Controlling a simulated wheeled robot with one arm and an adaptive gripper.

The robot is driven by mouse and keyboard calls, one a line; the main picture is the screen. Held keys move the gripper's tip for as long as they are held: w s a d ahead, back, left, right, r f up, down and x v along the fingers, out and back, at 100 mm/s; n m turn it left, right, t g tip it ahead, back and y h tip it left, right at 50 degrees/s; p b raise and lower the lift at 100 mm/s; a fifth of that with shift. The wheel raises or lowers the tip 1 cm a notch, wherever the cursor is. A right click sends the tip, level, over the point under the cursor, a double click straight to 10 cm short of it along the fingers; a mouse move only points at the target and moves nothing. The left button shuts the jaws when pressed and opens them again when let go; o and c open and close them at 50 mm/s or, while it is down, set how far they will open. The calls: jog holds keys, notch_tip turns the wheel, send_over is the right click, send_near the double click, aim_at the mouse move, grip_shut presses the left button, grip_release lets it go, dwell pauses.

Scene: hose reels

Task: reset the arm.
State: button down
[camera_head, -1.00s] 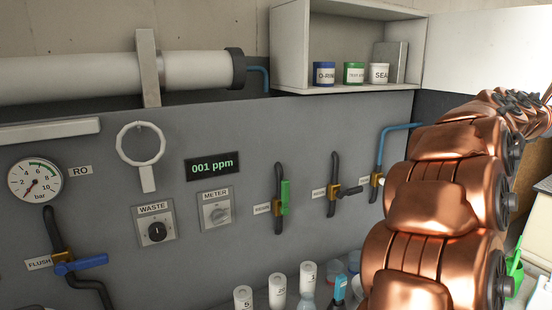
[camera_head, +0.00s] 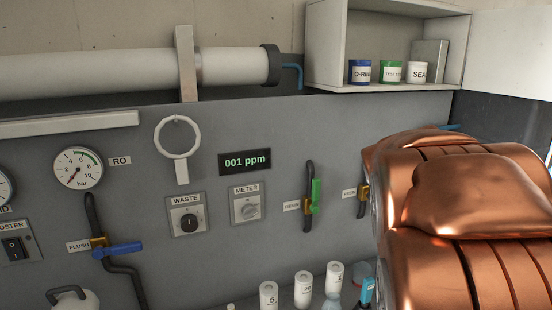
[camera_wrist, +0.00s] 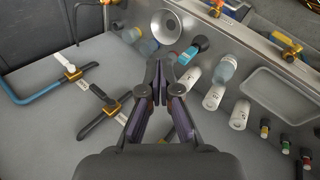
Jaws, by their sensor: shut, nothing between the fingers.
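My gripper (camera_wrist: 159,84) shows in the wrist view, with its dark fingertips together and nothing between them. It is in front of the grey panel and its valves, apart from what I can see around it. In the head view my copper-coloured arm (camera_head: 465,205) fills the right side. The gripper itself is not visible there.
White numbered bottles (camera_head: 303,288) stand below the panel; white cylinders (camera_wrist: 215,95) also show in the wrist view. The panel carries a green-handled valve (camera_head: 314,196), a blue flush valve (camera_head: 118,249) and a gauge (camera_head: 78,168). An open cupboard (camera_head: 384,86) hangs above.

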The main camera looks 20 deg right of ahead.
jog(key=s+a+f+m+y, duration=0.15)
jog(key=a+f, duration=0.25)
jog(key=a, duration=0.4)
jog(key=s+a+f+m+y, duration=0.15)
jog(key=a+f, duration=0.25)
jog(key=a, duration=0.4)
jog(key=s+a+f+g+y, duration=0.3)
jog(key=s+a+f, duration=0.2)
jog(key=s+a, duration=0.6)
jog(key=a, duration=0.3)
jog(key=shift+s+m+g+y, duration=0.15)
jog(key=shift+m+g+y, duration=0.15)
